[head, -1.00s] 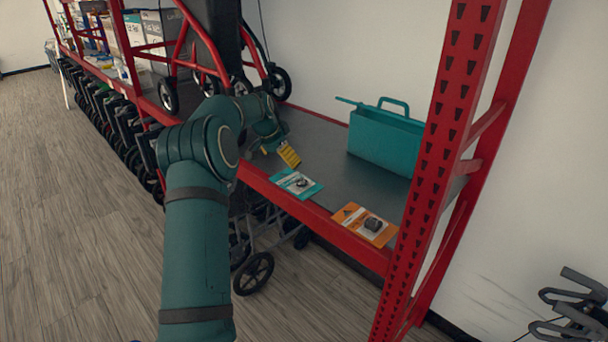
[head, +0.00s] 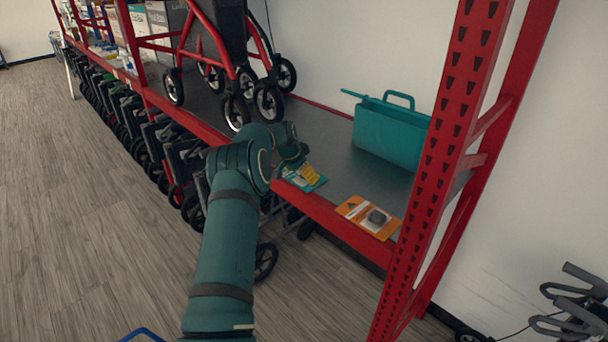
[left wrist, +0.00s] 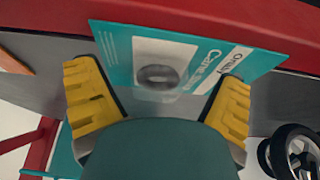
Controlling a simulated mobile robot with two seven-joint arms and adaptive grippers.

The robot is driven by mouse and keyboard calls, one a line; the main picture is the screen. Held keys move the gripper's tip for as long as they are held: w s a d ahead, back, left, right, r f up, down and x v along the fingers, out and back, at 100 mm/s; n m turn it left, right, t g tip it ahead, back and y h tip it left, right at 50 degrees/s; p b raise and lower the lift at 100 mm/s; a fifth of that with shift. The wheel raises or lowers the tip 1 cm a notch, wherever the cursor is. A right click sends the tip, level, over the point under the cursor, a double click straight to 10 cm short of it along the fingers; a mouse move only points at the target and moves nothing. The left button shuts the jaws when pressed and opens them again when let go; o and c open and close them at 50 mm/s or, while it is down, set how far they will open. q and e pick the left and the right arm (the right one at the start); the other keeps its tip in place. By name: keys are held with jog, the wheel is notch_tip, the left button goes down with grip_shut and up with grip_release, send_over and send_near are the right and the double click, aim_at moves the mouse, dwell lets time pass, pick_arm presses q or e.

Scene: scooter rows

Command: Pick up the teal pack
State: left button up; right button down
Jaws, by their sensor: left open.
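The teal pack (head: 305,178) is a flat card with a white panel, lying on the grey shelf near its red front edge. In the left wrist view the teal pack (left wrist: 180,62) shows a grey round item under a clear blister and a "Cane" label. My left gripper (head: 309,174) is just above the pack and hides part of it in the head view. In the left wrist view its yellow fingers (left wrist: 157,105) are open, one on each side of the pack's lower part, with nothing held. I cannot tell whether they touch it. My right gripper is not in view.
An orange pack (head: 368,217) lies to the right on the same shelf, near the red upright (head: 447,150). A teal box with a handle (head: 391,133) stands behind. A red-framed wheeled walker (head: 228,60) stands to the left. The shelf's middle is clear.

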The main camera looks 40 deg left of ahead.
pick_arm(q)
jog(key=shift+f, duration=0.2)
jog(key=c, duration=1.3)
